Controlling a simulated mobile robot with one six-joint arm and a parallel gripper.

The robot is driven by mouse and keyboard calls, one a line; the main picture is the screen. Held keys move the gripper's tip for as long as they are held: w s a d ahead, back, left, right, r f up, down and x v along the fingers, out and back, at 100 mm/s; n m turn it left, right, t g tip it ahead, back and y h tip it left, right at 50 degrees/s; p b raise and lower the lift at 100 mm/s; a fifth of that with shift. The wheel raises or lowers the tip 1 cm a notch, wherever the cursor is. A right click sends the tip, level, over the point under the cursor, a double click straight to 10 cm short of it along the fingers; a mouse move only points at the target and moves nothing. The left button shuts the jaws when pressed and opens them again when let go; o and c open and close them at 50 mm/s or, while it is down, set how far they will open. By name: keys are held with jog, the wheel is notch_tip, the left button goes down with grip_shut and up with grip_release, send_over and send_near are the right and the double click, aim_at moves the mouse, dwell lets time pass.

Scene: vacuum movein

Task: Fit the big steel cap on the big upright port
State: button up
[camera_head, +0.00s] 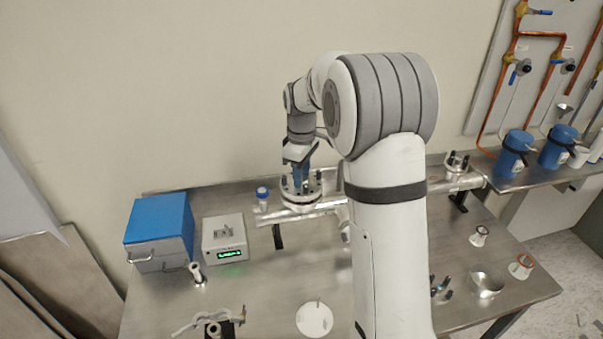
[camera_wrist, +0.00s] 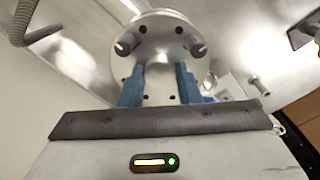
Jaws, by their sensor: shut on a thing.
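My gripper (camera_head: 301,183) points down over the big upright port (camera_head: 300,206) on the steel pipe. In the wrist view, its two blue fingers (camera_wrist: 160,72) are shut on the big steel cap (camera_wrist: 158,28), a round disc with small dark holes around it. The part between the fingertips is hard to see. Two round-ended posts stand at the left and right of the disc. Dark upright clamps stand around the port in the head view. The cap is at the port's mouth, but I cannot tell whether it sits flush.
The steel pipe (camera_head: 300,219) runs across the bench (camera_head: 265,283). A blue-topped box (camera_head: 159,222), a meter with green digits (camera_head: 225,240) and a blue-capped bottle (camera_head: 262,196) stand left. A pale disc (camera_head: 314,319) lies in front. A steel bowl (camera_head: 487,285) is at right.

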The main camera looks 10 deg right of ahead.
jog(key=shift+f+b, duration=0.3)
jog(key=shift+f, duration=0.1)
dwell(0.7)
jog(key=o, duration=0.9)
jog(key=shift+o, duration=0.9)
jog(key=shift+s+f, duration=0.1)
jog(key=shift+f, duration=0.05)
notch_tip(320, 180, up, 7)
jog(key=shift+f+b, duration=0.1)
jog(key=shift+b, duration=0.2)
jog(key=shift+r, duration=0.6)
